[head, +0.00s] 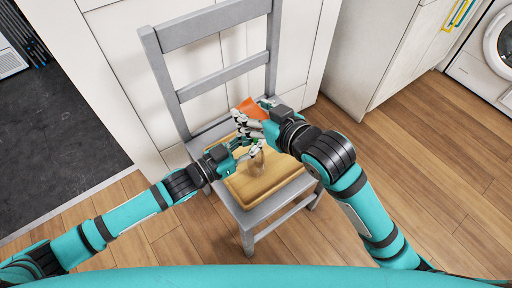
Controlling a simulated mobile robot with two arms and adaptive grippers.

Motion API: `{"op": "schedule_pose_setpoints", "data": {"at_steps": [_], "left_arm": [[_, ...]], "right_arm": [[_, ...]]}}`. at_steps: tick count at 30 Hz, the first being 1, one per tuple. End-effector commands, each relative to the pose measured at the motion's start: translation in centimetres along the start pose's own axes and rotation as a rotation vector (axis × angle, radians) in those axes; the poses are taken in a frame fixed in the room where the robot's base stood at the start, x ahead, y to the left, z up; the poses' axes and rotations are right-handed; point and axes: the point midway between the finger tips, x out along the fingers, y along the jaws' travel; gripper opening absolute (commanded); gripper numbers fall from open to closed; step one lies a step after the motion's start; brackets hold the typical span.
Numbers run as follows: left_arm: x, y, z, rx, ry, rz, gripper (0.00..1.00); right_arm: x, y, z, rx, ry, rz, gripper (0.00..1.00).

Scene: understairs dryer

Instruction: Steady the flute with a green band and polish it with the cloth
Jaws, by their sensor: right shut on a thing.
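The flute (257,163) is a clear glass on the wooden board (241,188). It is small and partly hidden by the fingers of both hands, and its green band is hard to make out. My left gripper (246,152) is at the flute's left side with its fingers close around it. I cannot tell whether they touch the glass. My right gripper (249,124) is shut on the orange cloth (250,108) and is just above and behind the flute, close to the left fingers.
The board lies on the seat of a grey chair (206,80), whose backrest rises behind it. White cabinets (118,40) stand behind the chair. A washing machine (492,50) is at the far right. The wooden floor (440,180) to the right is clear.

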Motion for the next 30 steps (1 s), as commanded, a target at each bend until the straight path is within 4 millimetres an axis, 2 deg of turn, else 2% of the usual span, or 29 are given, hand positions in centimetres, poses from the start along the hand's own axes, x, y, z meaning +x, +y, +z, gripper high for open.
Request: {"op": "schedule_pose_setpoints", "data": {"at_steps": [12,24,30], "left_arm": [[-0.1,0.0,0.4,-0.003,-0.007,-0.001,0.0],[-0.1,0.0,0.4,-0.003,-0.008,-0.001,0.0],[-0.1,0.0,0.4,-0.003,-0.008,-0.001,0.0]], "right_arm": [[0.2,0.0,-0.1,0.0,-0.002,0.0,0.29],[-1.2,0.0,-3.8,-0.001,0.002,0.0,0.29],[-1.6,0.0,-4.6,0.0,-0.001,0.0,0.29]]}}
